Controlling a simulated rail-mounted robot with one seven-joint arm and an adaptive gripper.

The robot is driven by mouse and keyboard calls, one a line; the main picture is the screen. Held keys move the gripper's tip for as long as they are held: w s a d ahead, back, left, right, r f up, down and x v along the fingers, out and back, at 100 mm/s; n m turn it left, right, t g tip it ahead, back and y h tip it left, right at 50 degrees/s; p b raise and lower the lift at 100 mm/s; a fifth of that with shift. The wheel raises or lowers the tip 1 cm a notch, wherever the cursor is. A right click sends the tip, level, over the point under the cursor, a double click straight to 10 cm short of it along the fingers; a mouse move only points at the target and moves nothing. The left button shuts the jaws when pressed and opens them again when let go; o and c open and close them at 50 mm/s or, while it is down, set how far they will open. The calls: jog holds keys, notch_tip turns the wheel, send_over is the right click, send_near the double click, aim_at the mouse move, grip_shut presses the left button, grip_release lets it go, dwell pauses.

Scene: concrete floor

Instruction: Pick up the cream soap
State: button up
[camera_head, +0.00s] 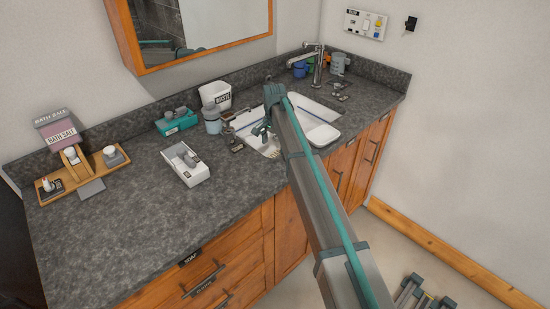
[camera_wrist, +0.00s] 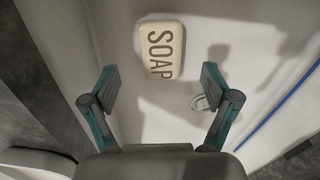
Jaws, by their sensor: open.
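The cream soap (camera_wrist: 161,48) is a rounded bar with "SOAP" in dark letters. In the wrist view it lies on the white surface of the sink (camera_wrist: 225,40), near the top centre. My gripper (camera_wrist: 160,82) is open, with one teal and grey finger on each side of the picture. The soap shows between and beyond the fingertips, with no finger touching it. In the head view my gripper (camera_head: 262,130) reaches down into the left part of the white sink (camera_head: 310,108). I cannot clearly make out the soap there.
A grey drain ring (camera_wrist: 200,103) lies by the right finger. A faucet (camera_head: 318,66) rises behind the sink. A white cup (camera_head: 216,95), a jar (camera_head: 212,120), a teal box (camera_head: 177,122) and a white tray (camera_head: 185,164) stand left of it. The front counter (camera_head: 115,235) is clear.

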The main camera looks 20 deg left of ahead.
aim_at(275, 155)
jog(key=shift+w+d+f+p, duration=0.15)
jog(key=shift+f+p, duration=0.1)
jog(key=shift+f, duration=0.65)
jog(key=shift+w+a+f+p, duration=0.1)
jog(key=shift+f+p, duration=0.15)
jog(key=shift+f, duration=0.6)
jog(key=shift+w+d+f+p, duration=0.15)
jog(key=shift+f+p, duration=0.1)
jog(key=shift+f, duration=0.65)
jog(key=shift+a, duration=0.1)
jog(key=c, duration=1.3)
